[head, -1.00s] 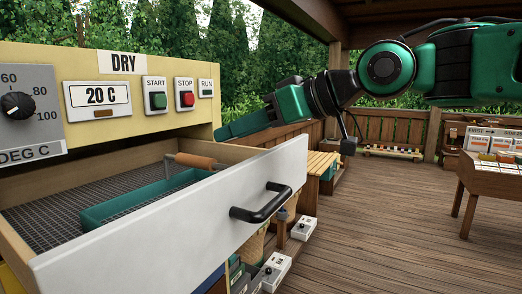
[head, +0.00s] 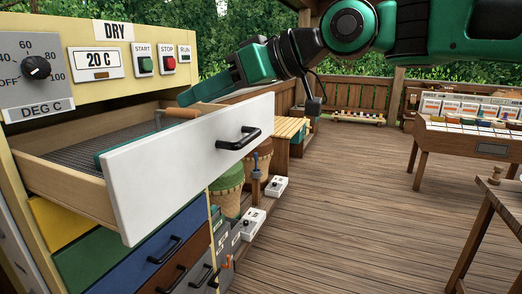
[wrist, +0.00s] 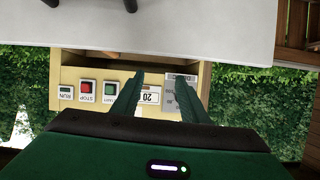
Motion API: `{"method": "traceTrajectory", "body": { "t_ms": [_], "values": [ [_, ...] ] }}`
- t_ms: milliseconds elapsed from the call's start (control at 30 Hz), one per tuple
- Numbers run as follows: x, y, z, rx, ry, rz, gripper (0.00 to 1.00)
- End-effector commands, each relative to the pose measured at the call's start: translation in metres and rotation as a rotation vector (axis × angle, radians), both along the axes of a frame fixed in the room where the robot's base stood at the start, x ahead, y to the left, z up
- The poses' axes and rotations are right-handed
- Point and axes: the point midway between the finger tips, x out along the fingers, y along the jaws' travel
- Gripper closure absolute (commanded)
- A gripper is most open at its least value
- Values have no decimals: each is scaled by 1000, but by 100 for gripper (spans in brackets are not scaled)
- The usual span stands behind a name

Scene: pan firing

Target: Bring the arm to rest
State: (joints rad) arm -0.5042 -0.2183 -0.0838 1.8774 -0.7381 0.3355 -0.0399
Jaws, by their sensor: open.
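My green arm reaches in from the upper right in the head view. My gripper (head: 190,97) is above the open drawer, near its back right corner, in front of the yellow control panel. In the wrist view my gripper (wrist: 153,76) shows two green fingers spread apart with nothing between them. The wrist picture is upside down, with the panel (wrist: 75,75) beyond the fingers and the white drawer front (wrist: 180,25) at the top.
The white-fronted drawer (head: 180,170) stands pulled out, with a mesh floor, a teal tray (head: 99,160) and a wooden-handled tool (head: 180,112) in it. Coloured drawers (head: 150,255) are below. A sample table (head: 470,142) stands right. The plank floor between is clear.

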Motion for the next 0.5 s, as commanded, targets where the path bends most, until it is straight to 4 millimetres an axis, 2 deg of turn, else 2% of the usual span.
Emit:
{"method": "traceTrajectory", "body": {
  "t_ms": [333,500],
  "values": [
    [29,-50,-34,-66,61,-139,60],
    [44,-87,-58,-111,107,-233,60]
  ]
}}
